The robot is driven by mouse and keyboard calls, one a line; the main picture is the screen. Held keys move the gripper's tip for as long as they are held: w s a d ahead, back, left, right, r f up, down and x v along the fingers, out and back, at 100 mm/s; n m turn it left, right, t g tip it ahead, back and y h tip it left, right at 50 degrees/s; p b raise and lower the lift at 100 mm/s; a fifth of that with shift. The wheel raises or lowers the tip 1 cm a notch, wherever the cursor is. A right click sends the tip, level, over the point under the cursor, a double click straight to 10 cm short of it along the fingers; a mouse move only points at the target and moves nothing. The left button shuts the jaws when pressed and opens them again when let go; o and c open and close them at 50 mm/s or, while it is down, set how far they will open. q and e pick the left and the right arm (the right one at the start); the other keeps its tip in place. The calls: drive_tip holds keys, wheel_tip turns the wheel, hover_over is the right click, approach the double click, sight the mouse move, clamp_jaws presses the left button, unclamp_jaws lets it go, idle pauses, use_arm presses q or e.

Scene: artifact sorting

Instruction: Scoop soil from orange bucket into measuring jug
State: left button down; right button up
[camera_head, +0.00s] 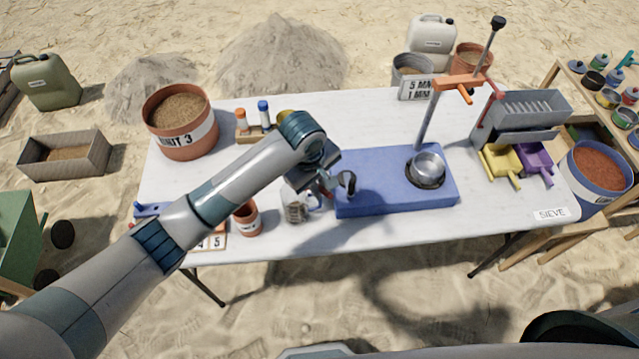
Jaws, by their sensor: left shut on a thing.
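The orange bucket (187,146), with a white label reading "UNIT 3" or similar, stands at the table's back left, filled with brown soil. The clear measuring jug (295,210) stands near the front edge, left of the blue base, partly hidden by my left arm. My left gripper (326,183) is above and just right of the jug, shut on what looks like a small scoop (347,184) with a dark and metal end over the blue base's left side. I cannot tell whether the scoop holds soil. My right gripper is not in view.
A blue base (385,195) bears a metal bowl (429,164) and an upright stand (430,110). A small orange pot (247,218) is left of the jug. A grey sieve box (520,115) and yellow and purple scoops stand right. The table's back middle (340,115) is clear.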

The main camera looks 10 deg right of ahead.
use_arm(q)
drive_tip(key=t+h, duration=0.1)
drive_tip(key=h, duration=0.1)
drive_tip(key=a+t+h, duration=0.1)
drive_tip(key=h, duration=0.1)
drive_tip(key=t+h, duration=0.1)
drive_tip(key=h, duration=0.1)
drive_tip(key=shift+s+a+r+b, duration=0.3)
drive_tip(key=shift+s+r+b, duration=0.05)
drive_tip(key=shift+s, duration=0.05)
idle(0.4)
drive_tip(key=shift+f, duration=0.1)
drive_tip(key=shift+s+a+f+t+h+b, duration=0.15)
drive_tip(key=shift+t+h+b, duration=0.25)
drive_tip(key=shift+b, duration=0.4)
drive_tip(key=shift+a+f+t+h+b, duration=0.15)
drive_tip(key=shift+t+h+b, duration=0.15)
drive_tip(key=shift+h+b, duration=0.35)
